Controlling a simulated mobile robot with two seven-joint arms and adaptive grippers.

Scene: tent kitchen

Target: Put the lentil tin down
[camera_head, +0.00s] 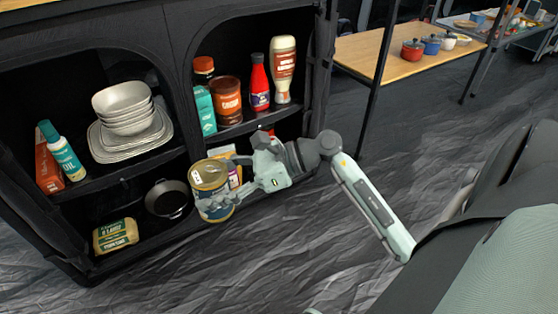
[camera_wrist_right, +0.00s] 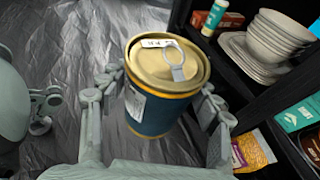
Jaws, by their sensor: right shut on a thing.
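The lentil tin (camera_head: 211,183) is a blue can with a gold lid and pull ring. My right gripper (camera_head: 225,190) is shut around its side and holds it upright in front of the shelf's lower right compartment. In the right wrist view the tin (camera_wrist_right: 160,110) sits between the two fingers of the right gripper (camera_wrist_right: 165,112), with grey floor behind it. I cannot tell how far its base is from any surface. In the right wrist view a grey gripper-like part shows at the left edge; my left gripper is not clearly seen in the head view.
The black shelf unit (camera_head: 175,110) holds stacked bowls (camera_head: 125,105), bottles and jars above. Below are a black pan (camera_head: 168,198) and a yellow packet (camera_head: 115,236). A colourful packet (camera_head: 233,176) stands close behind the tin. A wooden table (camera_head: 385,60) with pots stands behind right.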

